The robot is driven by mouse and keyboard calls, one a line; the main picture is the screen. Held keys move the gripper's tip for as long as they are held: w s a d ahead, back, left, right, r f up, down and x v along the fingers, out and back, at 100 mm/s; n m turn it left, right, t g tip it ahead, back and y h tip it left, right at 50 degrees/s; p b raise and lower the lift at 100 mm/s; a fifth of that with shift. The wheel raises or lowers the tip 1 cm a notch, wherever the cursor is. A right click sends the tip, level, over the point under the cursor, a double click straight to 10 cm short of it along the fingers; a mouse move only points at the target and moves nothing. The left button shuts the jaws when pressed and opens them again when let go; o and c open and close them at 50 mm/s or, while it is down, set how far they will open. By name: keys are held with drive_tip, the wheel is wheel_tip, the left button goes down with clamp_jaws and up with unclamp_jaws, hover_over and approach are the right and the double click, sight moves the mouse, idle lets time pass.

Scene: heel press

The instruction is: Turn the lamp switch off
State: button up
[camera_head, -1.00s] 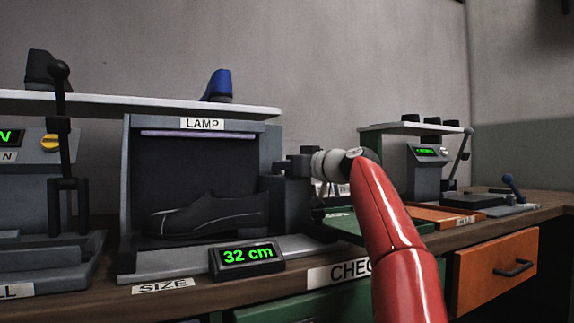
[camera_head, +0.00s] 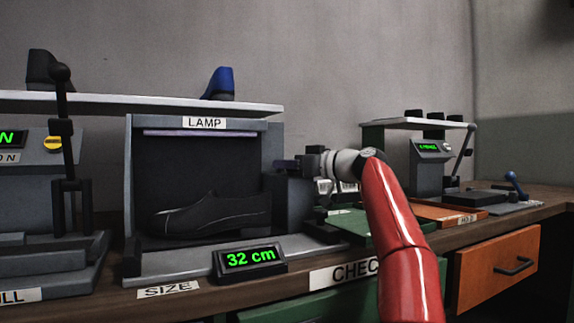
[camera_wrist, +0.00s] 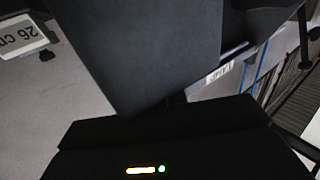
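The grey lamp box (camera_head: 272,205) carries a LAMP label (camera_head: 204,123) and has an open front. A lamp strip (camera_head: 200,133) under its top looks dull greyish purple. A dark shoe (camera_head: 210,214) lies inside. My gripper (camera_head: 284,165) is at the box's right side wall, its dark tip against or very near it. I cannot make out the lamp switch; my gripper may hide it. In the wrist view a large grey panel (camera_wrist: 140,50) fills the middle, close to the camera, and the LAMP label (camera_wrist: 219,72) shows beyond it. The finger opening cannot be made out.
A size display (camera_head: 250,258) reading 32 cm stands before the box. A lever press (camera_head: 70,200) is at left, and a shelf (camera_head: 150,104) with shoes runs above. A green tray (camera_head: 352,226) and an orange tray (camera_head: 440,214) lie to the right.

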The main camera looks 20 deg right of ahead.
drive_tip(key=o, duration=0.4)
drive_tip(key=shift+c, duration=0.2)
drive_tip(key=b+v, duration=0.2)
drive_tip(key=v, duration=0.5)
drive_tip(key=shift+s+d, duration=0.2)
drive_tip(key=shift+s, duration=0.1)
